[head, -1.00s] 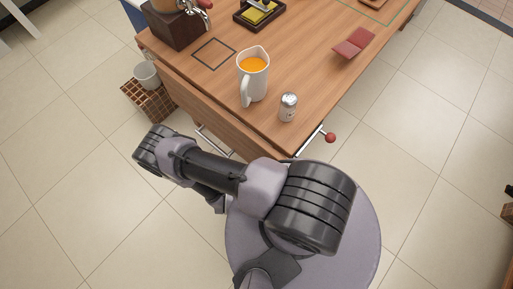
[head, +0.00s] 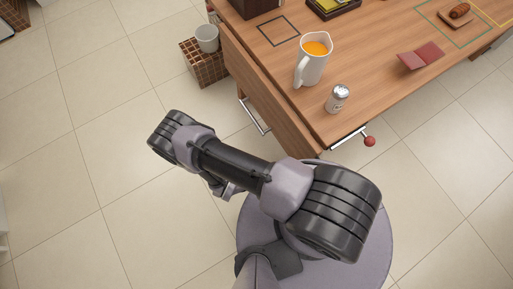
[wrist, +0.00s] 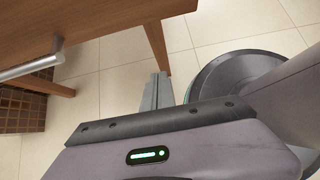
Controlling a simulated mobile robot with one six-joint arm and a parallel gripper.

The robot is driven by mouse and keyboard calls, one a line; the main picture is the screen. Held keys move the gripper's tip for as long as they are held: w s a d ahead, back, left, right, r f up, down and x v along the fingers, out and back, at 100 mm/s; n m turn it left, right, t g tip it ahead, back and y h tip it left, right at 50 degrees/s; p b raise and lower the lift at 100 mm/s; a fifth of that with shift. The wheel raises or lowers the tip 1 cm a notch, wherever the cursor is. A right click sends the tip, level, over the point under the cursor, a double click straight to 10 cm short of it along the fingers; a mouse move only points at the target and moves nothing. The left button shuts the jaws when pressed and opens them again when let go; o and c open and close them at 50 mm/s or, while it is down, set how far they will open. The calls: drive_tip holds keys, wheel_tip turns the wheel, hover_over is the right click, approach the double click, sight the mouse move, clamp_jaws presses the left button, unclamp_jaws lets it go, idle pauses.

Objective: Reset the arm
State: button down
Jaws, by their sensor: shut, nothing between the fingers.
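My gripper (wrist: 158,88) is shut and empty in the wrist view, its two grey fingers together over the tiled floor near a table leg. In the head view my arm is folded over my round base, in front of the wooden table, and the gripper is mostly hidden under the arm. No object is held.
The wooden table (head: 262,75) carries a white pitcher of orange liquid (head: 312,60), a shaker (head: 337,98) and a red folded item (head: 420,55). Left floor is clear.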

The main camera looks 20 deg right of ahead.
drive_tip(key=w+a+r+m, duration=0.4)
drive_tip(key=w+a+r, duration=0.2)
drive_tip(key=a+r, duration=0.3)
drive_tip(key=w+a+r+m+g+y, duration=0.1)
drive_tip(key=w+r+m, duration=0.2)
drive_tip(key=r, duration=0.5)
drive_tip(key=w+r+m+g+y, duration=0.1)
drive_tip(key=w+r+m+y, duration=0.2)
drive_tip(key=r, duration=0.6)
drive_tip(key=d+r+m+y, duration=0.15)
drive_tip(key=r+m, duration=0.25)
drive_tip(key=r, duration=0.7)
drive_tip(key=d+r+m+y, duration=0.1)
drive_tip(key=d+r+m, duration=0.25)
drive_tip(key=r, duration=0.75)
drive_tip(key=s+d+r+m+t+y, duration=0.1)
drive_tip(key=s+r+m+t+y, duration=0.3)
drive_tip(key=s+r+m, duration=0.3)
drive_tip(key=s+r+t, duration=0.1)
drive_tip(key=s+r, duration=0.3)
drive_tip(key=r, duration=0.2)
drive_tip(key=shift+s+d+r+t, duration=0.15)
drive_tip(key=shift+s+r+t, duration=0.2)
drive_tip(key=shift+r+t, duration=0.05)
drive_tip(key=shift+m, duration=0.25)
